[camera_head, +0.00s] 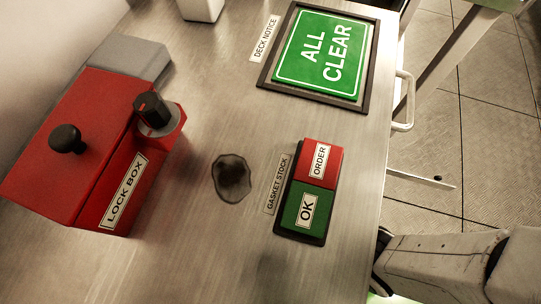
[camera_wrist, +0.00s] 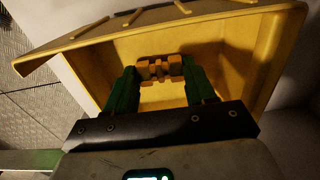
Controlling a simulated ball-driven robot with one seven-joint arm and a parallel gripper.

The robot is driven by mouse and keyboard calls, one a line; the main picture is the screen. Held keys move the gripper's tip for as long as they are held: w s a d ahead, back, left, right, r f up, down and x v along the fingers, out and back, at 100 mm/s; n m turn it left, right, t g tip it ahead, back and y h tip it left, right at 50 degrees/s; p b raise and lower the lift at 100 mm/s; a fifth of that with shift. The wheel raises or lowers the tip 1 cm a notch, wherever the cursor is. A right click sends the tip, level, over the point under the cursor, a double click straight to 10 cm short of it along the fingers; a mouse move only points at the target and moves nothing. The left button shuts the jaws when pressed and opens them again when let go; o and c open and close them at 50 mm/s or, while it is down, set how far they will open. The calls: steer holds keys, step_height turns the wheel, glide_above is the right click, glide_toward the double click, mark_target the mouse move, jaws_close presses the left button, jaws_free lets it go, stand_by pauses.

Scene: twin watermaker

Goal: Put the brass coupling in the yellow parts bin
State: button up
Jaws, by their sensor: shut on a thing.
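In the wrist view, my gripper (camera_wrist: 160,74) has two green fingers shut on the brass coupling (camera_wrist: 161,67). The coupling is a small, golden, ridged piece held crosswise between the fingertips. The yellow parts bin (camera_wrist: 259,62) fills much of the wrist view. The coupling and fingertips show against the bin's inside, within its outline. I cannot tell how far the coupling is above the bin's floor. The bin, the coupling and the gripper do not show in the head view.
In the head view, a metal counter (camera_head: 215,95) carries a red lock box (camera_head: 75,140) with black knobs, a green ALL CLEAR sign (camera_head: 322,52) and a red-and-green gasket stock panel (camera_head: 310,190). A dark stain (camera_head: 231,177) lies between. A handle (camera_head: 406,100) juts from the counter's right edge.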

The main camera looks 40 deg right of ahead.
steer(key=o, duration=1.1)
steer(key=shift+c, duration=0.2)
steer(key=shift+r+p, duration=1.65)
steer(key=shift+r, duration=2.2)
